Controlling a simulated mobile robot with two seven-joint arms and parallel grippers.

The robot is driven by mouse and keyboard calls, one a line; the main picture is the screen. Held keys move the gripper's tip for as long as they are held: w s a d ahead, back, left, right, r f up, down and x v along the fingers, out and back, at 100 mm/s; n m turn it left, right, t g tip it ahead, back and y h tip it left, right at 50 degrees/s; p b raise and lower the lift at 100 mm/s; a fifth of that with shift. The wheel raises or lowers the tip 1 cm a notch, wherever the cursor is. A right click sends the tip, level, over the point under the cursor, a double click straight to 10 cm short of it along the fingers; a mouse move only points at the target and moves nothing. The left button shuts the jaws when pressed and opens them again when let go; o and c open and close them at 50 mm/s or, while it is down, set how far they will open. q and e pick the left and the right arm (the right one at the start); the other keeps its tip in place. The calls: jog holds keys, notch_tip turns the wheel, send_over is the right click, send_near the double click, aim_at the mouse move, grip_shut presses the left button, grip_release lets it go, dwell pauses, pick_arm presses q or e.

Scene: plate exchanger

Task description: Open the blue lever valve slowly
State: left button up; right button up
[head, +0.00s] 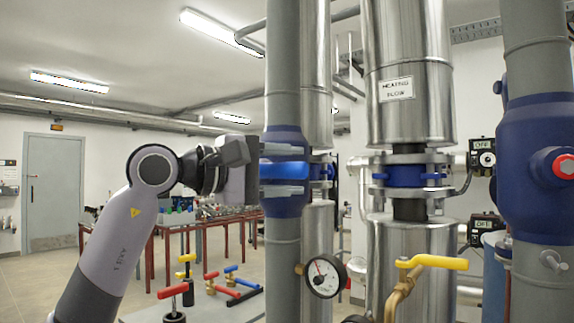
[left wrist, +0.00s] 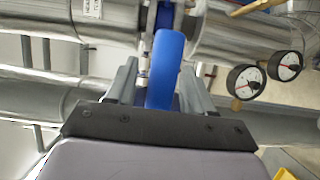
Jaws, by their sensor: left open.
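The blue lever (head: 285,171) of the valve sits in front of the blue valve body (head: 287,140) on the grey vertical pipe. My left gripper (head: 300,170) comes in from the left with its fingers open, one above and one below the lever. In the left wrist view the blue lever (left wrist: 165,68) runs lengthwise between the two fingers of my left gripper (left wrist: 160,75). A gap shows on the left side of the lever; contact on the right side cannot be told. My right gripper is not in view.
A pressure gauge (head: 325,276) sticks out low on the pipe. A yellow lever (head: 432,262) is at lower right. Steel-clad pipes (head: 408,100) stand close behind. A table (head: 175,220) and small coloured levers (head: 227,284) are on the left.

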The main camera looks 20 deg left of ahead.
pick_arm(q)
jog(key=shift+w+d, duration=0.1)
jog(key=shift+w, duration=0.05)
grip_shut()
notch_tip(320, 180, up, 2)
jog(key=shift+r+n+t+h, duration=0.1)
jog(key=shift+n+t+h, duration=0.2)
jog(key=shift+n, duration=0.7)
grip_release()
jog(key=shift+a+f, duration=0.2)
